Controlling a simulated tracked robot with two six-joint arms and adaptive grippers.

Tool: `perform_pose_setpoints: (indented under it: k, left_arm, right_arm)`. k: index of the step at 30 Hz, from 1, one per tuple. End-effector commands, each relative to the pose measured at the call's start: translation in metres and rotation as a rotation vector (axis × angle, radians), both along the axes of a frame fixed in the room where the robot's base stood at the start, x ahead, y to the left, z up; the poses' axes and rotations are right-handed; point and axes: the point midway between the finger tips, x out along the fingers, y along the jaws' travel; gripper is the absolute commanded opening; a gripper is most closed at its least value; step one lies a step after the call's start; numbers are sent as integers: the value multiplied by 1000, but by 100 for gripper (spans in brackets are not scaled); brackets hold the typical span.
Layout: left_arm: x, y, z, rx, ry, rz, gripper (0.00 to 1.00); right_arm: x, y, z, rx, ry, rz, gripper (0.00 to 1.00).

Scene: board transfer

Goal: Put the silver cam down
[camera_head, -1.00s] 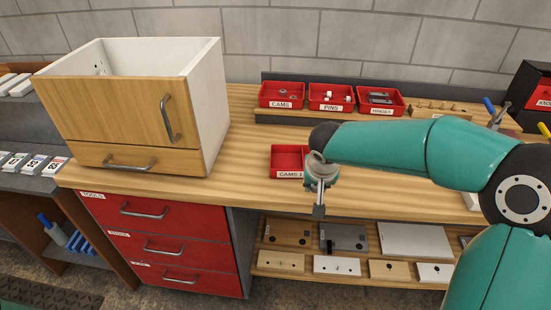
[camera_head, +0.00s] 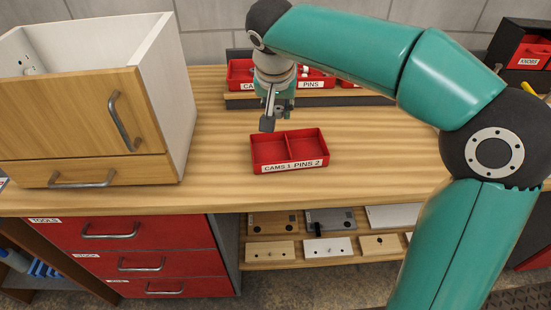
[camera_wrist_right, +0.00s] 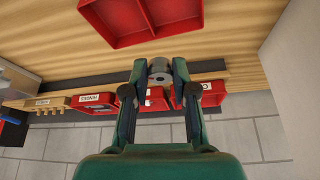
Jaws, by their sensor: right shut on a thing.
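My right gripper (camera_head: 274,114) hangs over the bench, just behind and above the red two-part tray (camera_head: 257,168), nearer its left half. In the right wrist view the gripper (camera_wrist_right: 163,78) is shut on the silver cam (camera_wrist_right: 159,66), a small grey metal piece between its fingertips. In the head view the cam is small and partly hidden by the fingers. The tray's label reads CAMS 1 on the left and PINS 2 on the right. Both compartments look empty. The tray also shows in the right wrist view (camera_wrist_right: 146,12). My left gripper is not in view.
Red bins (camera_head: 239,74) stand on a raised ledge behind the gripper, partly covered by my right arm. A wooden-fronted cabinet (camera_head: 75,110) stands at the left of the bench. The wooden top right of the tray (camera_head: 385,150) is clear.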

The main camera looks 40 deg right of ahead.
Motion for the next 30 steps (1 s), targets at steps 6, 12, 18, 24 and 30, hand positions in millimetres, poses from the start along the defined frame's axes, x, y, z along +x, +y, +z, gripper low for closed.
perform_pose_setpoints:
  k: [6,12,18,24,30]
  left_arm:
    - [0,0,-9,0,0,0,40]
    - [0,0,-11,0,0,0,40]
    - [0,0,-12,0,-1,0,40]
    - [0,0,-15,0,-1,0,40]
    - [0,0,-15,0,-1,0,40]
  right_arm:
    - [-2,-2,-62,-1,6,-2,7]
    - [-1,-2,-96,0,3,-4,7]
    - [-1,-2,-109,-1,1,-4,7]
    - [-1,-2,-137,0,2,-4,7]
    - [-1,-2,-145,1,-2,-4,7]
